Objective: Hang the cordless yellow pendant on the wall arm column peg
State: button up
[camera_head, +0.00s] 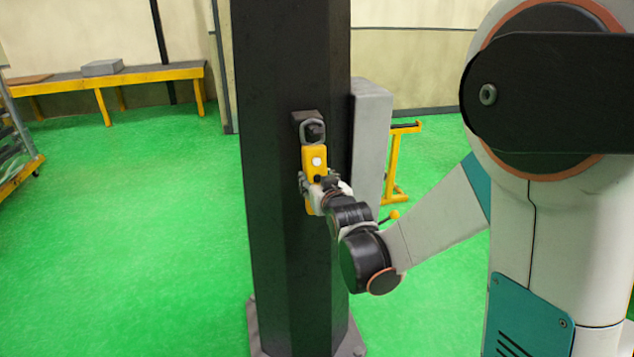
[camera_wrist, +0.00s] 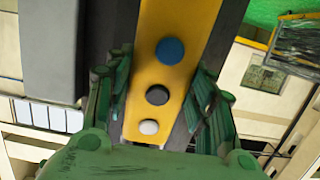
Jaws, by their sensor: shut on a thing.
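The yellow pendant (camera_head: 315,160) is upright against the front of the dark wall arm column (camera_head: 270,215). A grey ring at its top sits at the dark peg (camera_head: 308,117) on the column. The ring looks to be around the peg, but I cannot tell if the peg bears its weight. My gripper (camera_head: 317,192) is shut on the lower part of the pendant. In the wrist view the yellow pendant (camera_wrist: 180,35) shows blue, black and white buttons, with my green gripper fingers (camera_wrist: 160,105) on both sides of it.
A grey box-shaped panel (camera_head: 371,140) stands at the column's right side. A yellow stand (camera_head: 394,165) is behind it. A yellow-legged bench (camera_head: 140,75) with a grey block lies at the back left. The green floor left of the column is clear.

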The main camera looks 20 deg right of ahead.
jog(key=o, duration=1.5)
jog(key=shift+s, duration=0.1)
jog(key=s+g, duration=0.3)
jog(key=s, duration=0.8)
jog(key=s+g, duration=0.2)
jog(key=s, duration=1)
jog(key=s+g, duration=0.3)
jog(key=s, duration=0.8)
jog(key=shift+s+f+g, duration=0.15)
jog(key=shift+f+g, duration=0.15)
jog(key=shift+f, duration=0.05)
